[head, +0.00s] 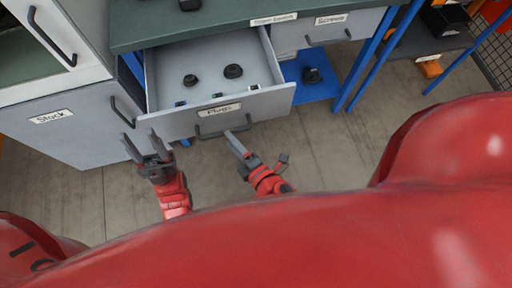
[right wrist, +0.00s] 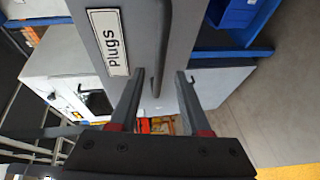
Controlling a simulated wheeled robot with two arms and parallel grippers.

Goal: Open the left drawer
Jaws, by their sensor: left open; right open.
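The left drawer, labelled "Plugs" (head: 268,103), is pulled well out from under the green worktop, with its inside showing. Its dark bar handle (head: 211,134) runs along the front and also shows in the right wrist view (right wrist: 157,60). My right gripper (head: 231,136) is at the handle. In the right wrist view its open fingers (right wrist: 160,70) lie one on either side of the bar; I cannot tell whether they touch it. My left gripper (head: 139,137) is open and empty, left of the drawer handle, in front of the grey "Stock" cabinet.
Black round parts (head: 233,71) and several small pieces lie in the drawer. The "Screws" drawer (head: 335,29) at right is shut. The "Stock" cabinet (head: 62,121) stands close at left. A blue shelf (head: 310,87) and blue legs are at right. The floor (head: 335,145) in front is clear.

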